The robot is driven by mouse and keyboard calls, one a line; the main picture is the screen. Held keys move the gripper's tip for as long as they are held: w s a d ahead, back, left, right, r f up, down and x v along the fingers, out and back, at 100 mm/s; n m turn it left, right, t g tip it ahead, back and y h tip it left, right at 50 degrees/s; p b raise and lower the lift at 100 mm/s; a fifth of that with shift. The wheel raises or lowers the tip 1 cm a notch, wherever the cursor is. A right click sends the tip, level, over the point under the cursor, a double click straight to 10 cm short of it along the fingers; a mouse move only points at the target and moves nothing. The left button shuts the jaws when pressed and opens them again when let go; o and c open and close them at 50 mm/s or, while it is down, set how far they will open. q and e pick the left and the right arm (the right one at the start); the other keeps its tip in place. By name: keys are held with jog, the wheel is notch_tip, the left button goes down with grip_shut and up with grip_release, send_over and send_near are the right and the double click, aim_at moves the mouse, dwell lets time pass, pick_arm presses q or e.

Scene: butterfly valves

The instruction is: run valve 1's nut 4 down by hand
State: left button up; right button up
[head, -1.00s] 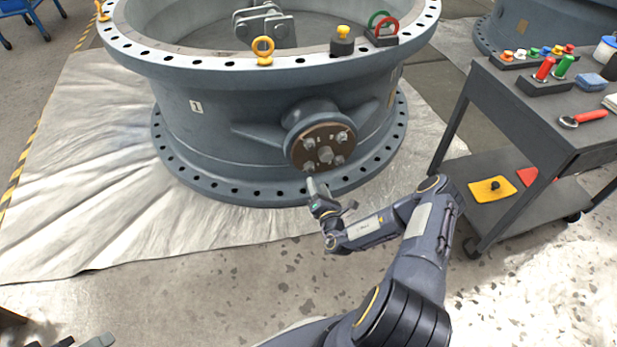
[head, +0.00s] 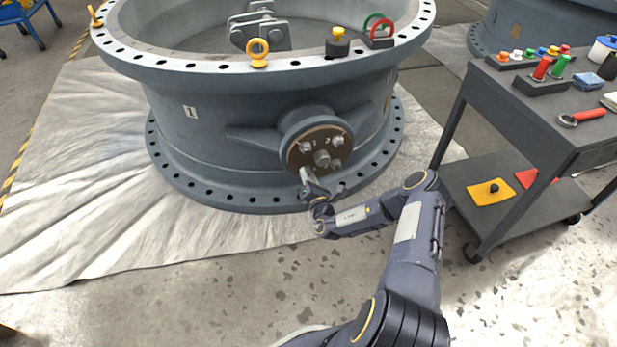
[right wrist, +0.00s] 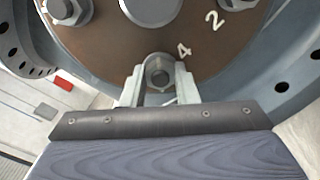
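Valve 1 (head: 215,130) is a big grey-blue ring body with a "1" label, standing on a sheet. On its side is a round brown plate (head: 300,158) with nuts around a central shaft end. In the right wrist view, nut 4 (right wrist: 160,73) sits at the plate's lower edge, beside the white "4". My right gripper (head: 304,174) is at the plate's lower left in the head view, covering nut 4 there. In the right wrist view its two fingers (right wrist: 160,92) flank the nut closely; whether they press on it is unclear. My left gripper is not in view.
Another nut (right wrist: 238,4) is near the "2" on the plate. The flange's bolt-hole rim (head: 225,195) runs below the hand. A dark cart (head: 535,115) with tools and coloured parts stands at right. Open floor (head: 190,290) lies in front of the valve.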

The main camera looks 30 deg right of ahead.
jog(key=c, duration=0.3)
jog(key=shift+c, duration=0.2)
jog(key=shift+f+m+b, duration=0.15)
jog(key=shift+m+b, duration=0.05)
jog(key=shift+m, duration=6.6)
jog(key=shift+f+m+b, duration=0.1)
jog(key=shift+m+b, duration=0.05)
jog(key=shift+m, duration=6.65)
jog(key=shift+a, duration=0.1)
